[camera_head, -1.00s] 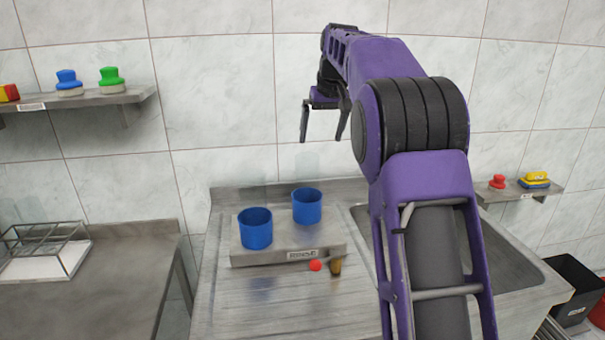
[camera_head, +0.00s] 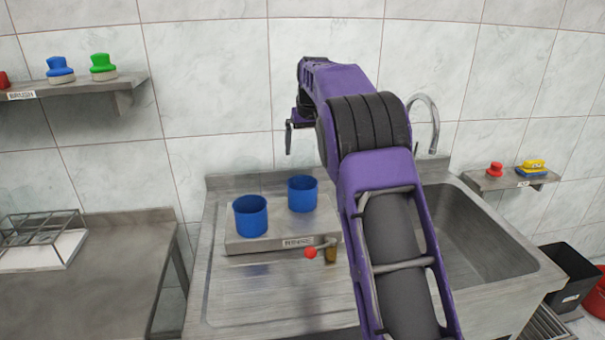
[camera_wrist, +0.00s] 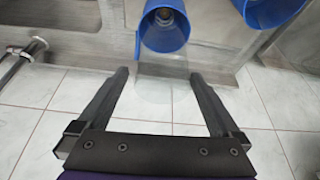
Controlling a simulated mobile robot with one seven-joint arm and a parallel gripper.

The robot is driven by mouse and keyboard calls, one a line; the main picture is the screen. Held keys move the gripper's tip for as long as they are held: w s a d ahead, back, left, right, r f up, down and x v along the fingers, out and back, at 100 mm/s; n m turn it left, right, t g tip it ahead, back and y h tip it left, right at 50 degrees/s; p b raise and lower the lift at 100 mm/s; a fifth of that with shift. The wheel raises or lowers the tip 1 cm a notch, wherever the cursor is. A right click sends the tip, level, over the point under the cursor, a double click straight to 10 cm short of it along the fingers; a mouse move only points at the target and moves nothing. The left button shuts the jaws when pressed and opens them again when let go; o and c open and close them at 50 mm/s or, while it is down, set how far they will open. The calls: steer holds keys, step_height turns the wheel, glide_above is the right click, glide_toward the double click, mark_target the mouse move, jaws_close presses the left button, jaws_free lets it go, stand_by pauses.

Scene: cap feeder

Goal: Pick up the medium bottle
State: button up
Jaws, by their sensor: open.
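In the wrist view a clear, see-through cylinder (camera_wrist: 166,85), apparently a bottle, runs from a blue cup (camera_wrist: 163,30) toward my gripper. A small round brownish part shows inside that cup. I cannot tell the bottle's size class. My gripper (camera_wrist: 158,75) is open and empty, with the clear cylinder seen between and beyond its fingertips; I see no contact. In the head view my gripper (camera_head: 289,150) hangs above the two blue cups, partly hidden by my arm. The left cup (camera_head: 250,217) and right cup (camera_head: 302,194) stand on the metal rinse block; no bottle is clear there.
The rinse block (camera_head: 236,246) sits on the steel drainboard, with a red-knobbed valve (camera_head: 311,253) in front. The sink basin (camera_head: 478,235) and faucet (camera_head: 434,120) are right. A shelf with brushes (camera_head: 62,92) and a steel table (camera_head: 125,262) are left. A tiled wall stands behind.

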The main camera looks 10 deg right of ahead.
steer(key=x, duration=0.5)
steer(key=shift+s+a+f, duration=0.1)
steer(key=shift+f, duration=0.05)
steer(key=c, duration=1.1)
step_height(320, 180, up, 9)
steer(key=shift+r+p, duration=0.25)
steer(key=shift+p, duration=0.15)
steer(key=shift+r, duration=0.3)
steer(key=shift+f, duration=0.1)
